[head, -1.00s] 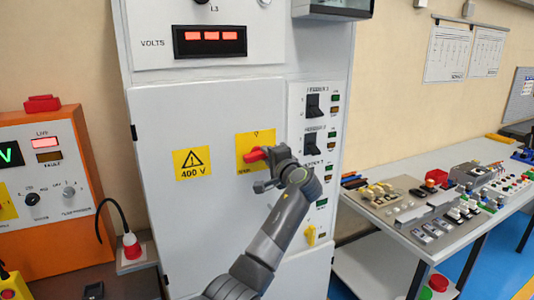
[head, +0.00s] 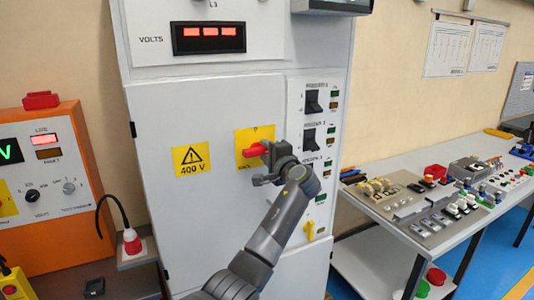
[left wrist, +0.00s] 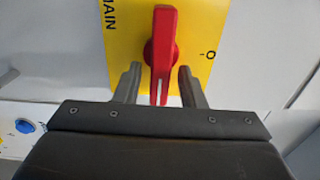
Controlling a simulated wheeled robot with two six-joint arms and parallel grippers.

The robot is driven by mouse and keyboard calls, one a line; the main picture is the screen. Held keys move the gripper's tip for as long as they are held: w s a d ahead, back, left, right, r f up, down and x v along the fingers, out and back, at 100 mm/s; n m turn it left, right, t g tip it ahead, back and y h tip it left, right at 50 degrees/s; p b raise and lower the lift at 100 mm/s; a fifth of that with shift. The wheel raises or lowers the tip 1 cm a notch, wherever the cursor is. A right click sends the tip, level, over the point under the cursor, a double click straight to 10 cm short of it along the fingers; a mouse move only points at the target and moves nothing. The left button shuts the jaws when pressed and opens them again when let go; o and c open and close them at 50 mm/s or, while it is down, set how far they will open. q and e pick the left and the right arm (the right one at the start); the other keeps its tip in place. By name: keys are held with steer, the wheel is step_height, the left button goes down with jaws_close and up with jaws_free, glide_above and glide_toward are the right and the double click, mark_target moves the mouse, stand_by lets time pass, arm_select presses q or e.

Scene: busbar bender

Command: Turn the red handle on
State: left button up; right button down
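The red handle (head: 254,150) sits on a yellow plate (head: 243,135) on the front of the grey cabinet. In the left wrist view the red handle (left wrist: 161,55) runs lengthwise between my fingers, and the plate (left wrist: 205,30) carries "MAIN" and an "O" mark. My left gripper (head: 262,165) is at the plate. In the left wrist view the left gripper (left wrist: 160,88) is open, one finger on each side of the handle's end, with gaps on both sides. My right gripper is not in view.
The cabinet (head: 200,230) has black feeder switches (head: 312,101) right of the plate and a yellow 400 V sign (head: 190,160) to its left. An orange unit (head: 70,240) stands at left. A bench (head: 350,200) with loose parts is at right.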

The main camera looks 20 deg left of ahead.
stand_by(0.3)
arm_select(q)
steer(key=shift+s+d+f, duration=0.1)
steer(key=shift+s+d, duration=0.1)
steer(key=shift+d, duration=0.05)
steer(key=b+v, duration=0.6)
steer(key=v, duration=1)
steer(key=shift+s+d+b, duration=0.3)
steer(key=shift+b, duration=0.1)
